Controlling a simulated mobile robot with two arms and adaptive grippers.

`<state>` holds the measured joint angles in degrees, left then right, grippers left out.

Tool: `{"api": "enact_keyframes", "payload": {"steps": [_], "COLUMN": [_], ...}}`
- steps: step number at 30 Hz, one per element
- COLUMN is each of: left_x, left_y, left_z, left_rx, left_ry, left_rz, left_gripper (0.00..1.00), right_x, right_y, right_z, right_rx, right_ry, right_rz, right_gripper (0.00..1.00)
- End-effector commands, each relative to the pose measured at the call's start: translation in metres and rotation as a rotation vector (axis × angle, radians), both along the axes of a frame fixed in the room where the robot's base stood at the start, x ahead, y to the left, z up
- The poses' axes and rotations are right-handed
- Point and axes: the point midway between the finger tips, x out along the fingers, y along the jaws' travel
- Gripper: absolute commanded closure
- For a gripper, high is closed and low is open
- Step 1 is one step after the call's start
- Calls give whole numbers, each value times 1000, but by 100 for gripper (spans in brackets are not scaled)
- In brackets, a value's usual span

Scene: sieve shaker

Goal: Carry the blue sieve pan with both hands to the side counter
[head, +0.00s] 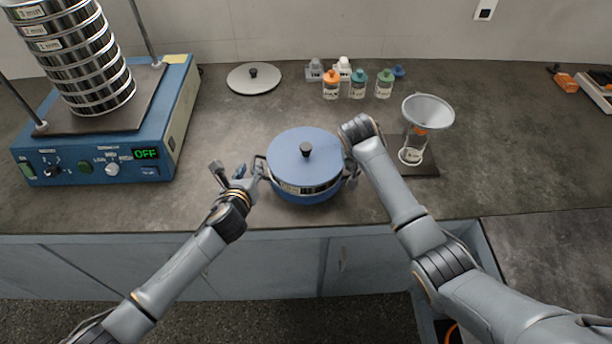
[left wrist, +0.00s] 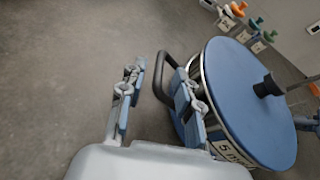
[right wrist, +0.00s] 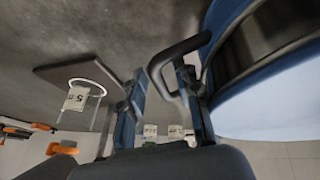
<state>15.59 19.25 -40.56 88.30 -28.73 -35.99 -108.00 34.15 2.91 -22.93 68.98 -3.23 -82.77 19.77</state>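The blue sieve pan (head: 303,188) with its blue lid and black knob stands on the counter, a loop handle on each side. It also fills the right of the left wrist view (left wrist: 245,95). My left gripper (head: 234,178) is at the left handle (left wrist: 163,75), fingers apart, with the handle's outer bar between them. My right gripper (head: 352,174) is at the right handle (right wrist: 160,68), partly hidden by its own arm; its fingers are apart on either side of the bar. The side counter (head: 560,245) is the dark surface at lower right.
A blue sieve shaker (head: 105,150) with a sieve stack (head: 85,60) stands left. A grey lid (head: 254,78) and several small bottles (head: 358,84) are behind the pan. A funnel on a jar (head: 425,115) stands close right. The side counter's visible part is clear.

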Motion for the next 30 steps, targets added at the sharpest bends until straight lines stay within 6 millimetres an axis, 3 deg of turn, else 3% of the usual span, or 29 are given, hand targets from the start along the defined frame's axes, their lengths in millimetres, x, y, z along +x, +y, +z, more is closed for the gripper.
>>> {"api": "enact_keyframes", "payload": {"steps": [6,13,20,30], "left_x": [-44,-78,-89,-88], "left_y": [5,9,11,10], "left_z": [17,31,36,36], "left_rx": [0,0,0,0], "left_ry": [1,2,0,0], "left_rz": [-2,-1,1,0], "left_gripper": [67,67,67,67], "right_x": [0,0,-2,-26], "right_y": [0,0,2,15], "right_z": [0,0,6,67], "right_rx": [0,0,1,3], "right_ry": [0,0,-2,-4], "right_rz": [0,0,1,1], "right_gripper": [68,68,68,68]}}
